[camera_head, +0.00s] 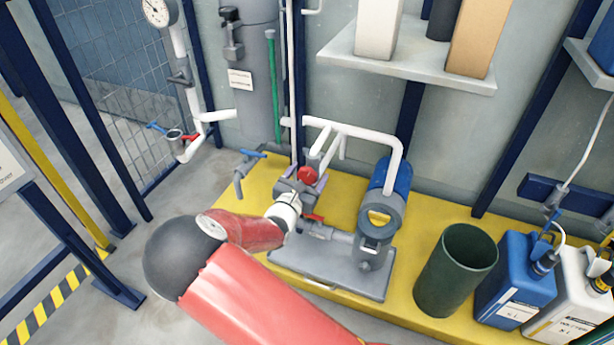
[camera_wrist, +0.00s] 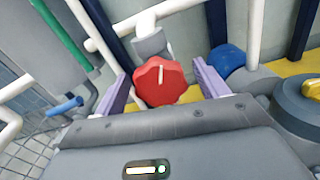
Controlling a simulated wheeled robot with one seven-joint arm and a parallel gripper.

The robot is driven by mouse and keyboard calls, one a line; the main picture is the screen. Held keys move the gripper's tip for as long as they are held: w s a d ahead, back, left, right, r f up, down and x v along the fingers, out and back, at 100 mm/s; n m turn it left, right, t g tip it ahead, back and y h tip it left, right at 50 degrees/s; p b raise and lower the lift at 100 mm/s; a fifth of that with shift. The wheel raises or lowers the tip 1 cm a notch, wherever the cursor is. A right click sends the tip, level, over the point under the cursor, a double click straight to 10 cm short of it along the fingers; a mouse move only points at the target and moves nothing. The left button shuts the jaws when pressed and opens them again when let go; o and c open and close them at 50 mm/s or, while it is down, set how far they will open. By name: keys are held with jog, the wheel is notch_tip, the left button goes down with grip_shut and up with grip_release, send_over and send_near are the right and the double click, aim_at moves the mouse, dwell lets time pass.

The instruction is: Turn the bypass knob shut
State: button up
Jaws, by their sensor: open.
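The red knob (camera_wrist: 160,84) has a scalloped rim and a short white mark that points nearly straight up in the wrist view. It sits at the end of a grey valve body on white pipe. In the head view the knob (camera_head: 307,175) shows small, above my wrist. My gripper (camera_wrist: 160,72) is open, with one purple finger on each side of the knob. Narrow gaps show between the knob and both fingers, and I cannot tell how deep it lies between them. In the head view my gripper (camera_head: 305,186) is partly hidden by my wrist.
A grey pump (camera_head: 375,235) with a blue motor (camera_head: 392,178) stands right of the knob on a yellow platform (camera_head: 420,220). A blue-handled valve (camera_head: 252,154) is to the left, and a red lever (camera_head: 314,217) is just below my gripper. A green bin (camera_head: 455,270) and canisters stand further right.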

jog(key=shift+c, duration=0.3)
jog(key=c, duration=0.9)
jog(key=shift+r+n+p, duration=0.3)
jog(key=shift+n+p, duration=0.4)
jog(key=shift+p, duration=0.55)
jog(key=shift+n+p, duration=0.5)
jog(key=shift+p, duration=0.25)
jog(key=shift+f+n+p, duration=0.1)
jog(key=shift+n+p, duration=0.7)
jog(key=shift+n, duration=0.1)
jog(key=shift+f+n, duration=0.2)
jog(key=shift+n, duration=0.1)
jog(key=o, duration=1)
jog(key=shift+c, duration=0.2)
